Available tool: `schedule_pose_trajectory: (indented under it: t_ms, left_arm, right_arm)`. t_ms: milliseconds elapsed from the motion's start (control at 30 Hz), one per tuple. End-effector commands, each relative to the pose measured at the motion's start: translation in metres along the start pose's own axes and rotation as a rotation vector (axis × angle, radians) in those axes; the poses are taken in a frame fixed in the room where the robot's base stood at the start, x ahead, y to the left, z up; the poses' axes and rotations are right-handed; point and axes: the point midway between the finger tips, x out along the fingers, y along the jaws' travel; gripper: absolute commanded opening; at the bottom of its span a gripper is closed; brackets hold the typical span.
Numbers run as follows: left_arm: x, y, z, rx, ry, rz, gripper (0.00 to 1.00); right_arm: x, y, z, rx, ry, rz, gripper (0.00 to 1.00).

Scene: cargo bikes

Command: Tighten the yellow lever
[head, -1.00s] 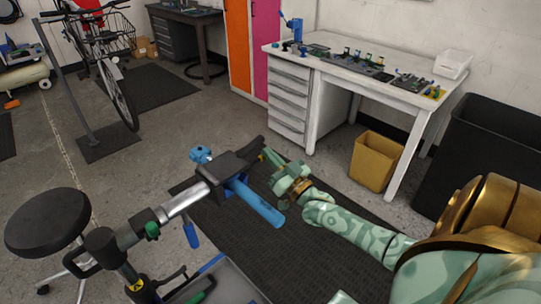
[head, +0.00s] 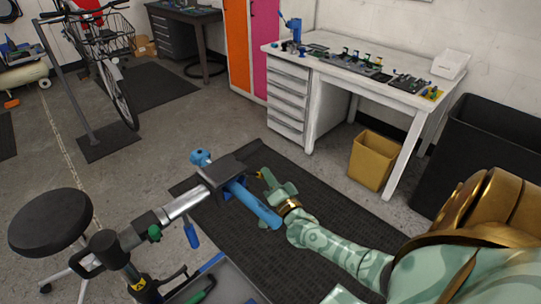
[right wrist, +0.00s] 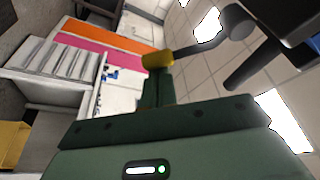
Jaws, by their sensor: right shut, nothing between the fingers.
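The yellow lever shows in the right wrist view as a dark rod with a yellow end (right wrist: 157,60), running up right to a grey knob (right wrist: 237,20). In the head view a small yellow end (head: 259,175) shows just right of the clamp head (head: 224,176) with its blue tube (head: 253,204). My right gripper (head: 267,176) is shut and empty. Its fingertips (right wrist: 158,82) are right at the yellow end in the wrist view; I cannot tell whether they touch. Most of the lever is hidden behind the clamp in the head view. My left gripper is not in view.
The clamp is on a silver arm (head: 187,204) from the stand at lower left. A black stool (head: 50,222) stands left, a tool tray (head: 232,285) below. A white workbench (head: 360,72), yellow bin (head: 376,159) and dark bin (head: 487,150) stand beyond. The dark mat (head: 330,210) is clear.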

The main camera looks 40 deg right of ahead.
Motion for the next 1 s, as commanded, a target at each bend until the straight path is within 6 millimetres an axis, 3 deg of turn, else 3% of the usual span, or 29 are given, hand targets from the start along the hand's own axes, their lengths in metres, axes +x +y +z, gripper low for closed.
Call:
schedule_pose_trajectory:
  t_ms: [500,1000]
  left_arm:
    - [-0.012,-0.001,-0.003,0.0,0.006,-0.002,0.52]
    - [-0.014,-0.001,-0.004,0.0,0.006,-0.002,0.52]
  right_arm:
    - [-0.009,0.007,0.025,0.316,0.001,0.109,0.0]
    - [-0.01,0.009,0.03,0.372,0.0,0.13,0.0]
